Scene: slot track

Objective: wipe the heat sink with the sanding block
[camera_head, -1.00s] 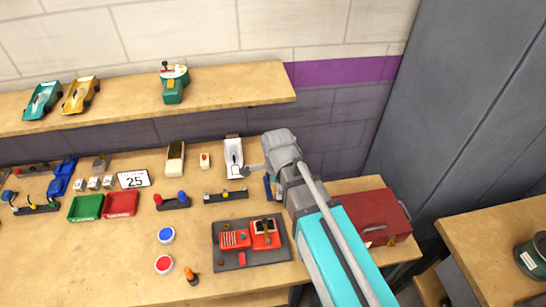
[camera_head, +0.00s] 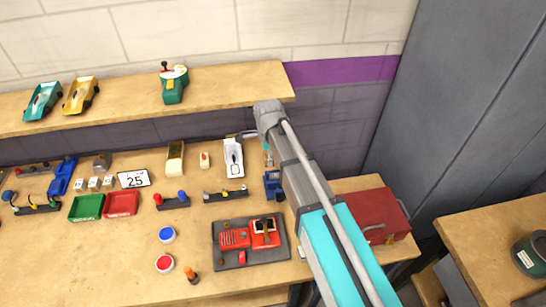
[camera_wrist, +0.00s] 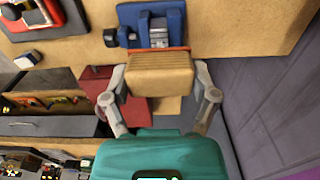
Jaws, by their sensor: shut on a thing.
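My gripper (camera_wrist: 162,85) is shut on the sanding block (camera_wrist: 160,76), a tan block held between its two fingers in the wrist view. A thin orange-red edge shows along the block's far side. Just beyond it is a blue fixture (camera_wrist: 128,37) with a silver, ribbed part that looks like the heat sink (camera_wrist: 159,33). The block overlaps the fixture's near edge in the picture; I cannot tell whether they touch. In the head view, the blue fixture (camera_head: 273,187) is beside my arm, partly covered by it. The block and fingers are hidden there.
A red toolbox (camera_head: 378,214) stands right of my arm. A white tray (camera_head: 233,155) and a dark mat (camera_head: 282,257) with red devices lie left of it. The shelf (camera_head: 215,88) runs behind. An open drawer (camera_wrist: 60,121) shows in the wrist view.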

